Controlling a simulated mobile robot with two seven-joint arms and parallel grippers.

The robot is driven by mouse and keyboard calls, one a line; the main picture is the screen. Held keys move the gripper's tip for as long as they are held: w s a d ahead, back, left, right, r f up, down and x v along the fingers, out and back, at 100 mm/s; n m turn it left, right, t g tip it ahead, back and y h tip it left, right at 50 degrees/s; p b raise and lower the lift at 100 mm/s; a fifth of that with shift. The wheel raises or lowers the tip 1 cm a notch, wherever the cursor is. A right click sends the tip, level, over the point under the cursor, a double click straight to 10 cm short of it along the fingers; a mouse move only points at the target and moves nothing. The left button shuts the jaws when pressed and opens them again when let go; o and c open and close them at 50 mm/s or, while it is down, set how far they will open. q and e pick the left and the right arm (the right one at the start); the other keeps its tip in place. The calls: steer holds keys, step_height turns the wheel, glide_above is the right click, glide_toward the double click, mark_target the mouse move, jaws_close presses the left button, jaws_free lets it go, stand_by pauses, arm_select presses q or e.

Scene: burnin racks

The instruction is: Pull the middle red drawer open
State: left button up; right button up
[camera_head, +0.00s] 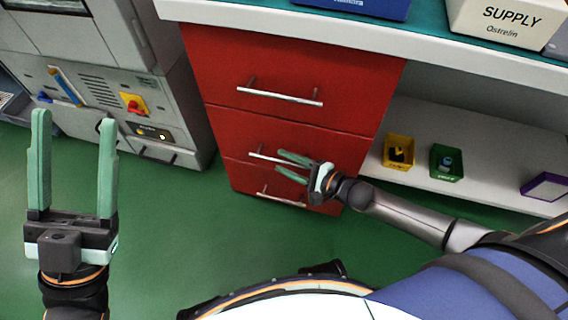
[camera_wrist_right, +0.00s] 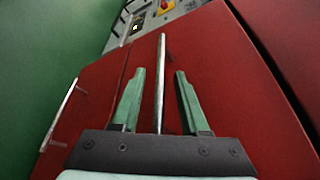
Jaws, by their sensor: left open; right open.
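The red drawer unit has three stacked drawers with bar handles. The middle red drawer (camera_head: 232,127) looks shut, flush with the drawers above and below. Its handle (camera_head: 263,156) is a thin metal bar, partly hidden by my right gripper. My right gripper (camera_head: 280,163) is open at this handle. In the right wrist view the bar (camera_wrist_right: 161,75) runs lengthwise between the two green fingers of my right gripper (camera_wrist_right: 155,85), with a gap on each side. My left gripper (camera_head: 75,120) is open and empty, pointing up over the floor at the left.
The top drawer (camera_head: 300,65) and bottom drawer handle (camera_head: 283,200) sit above and below. A grey machine (camera_head: 110,90) stands left. A shelf (camera_head: 400,185) at right holds a yellow bin (camera_head: 399,140), green bin (camera_head: 437,175) and purple box (camera_head: 542,188). Green floor (camera_head: 190,235) is clear in front.

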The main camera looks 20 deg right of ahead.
steer(key=shift+w+a+f, duration=0.1)
steer(key=shift+w+a, duration=0.2)
steer(key=shift+w, duration=0.05)
steer(key=shift+c, duration=0.2)
jaws_close()
stand_by(1.0)
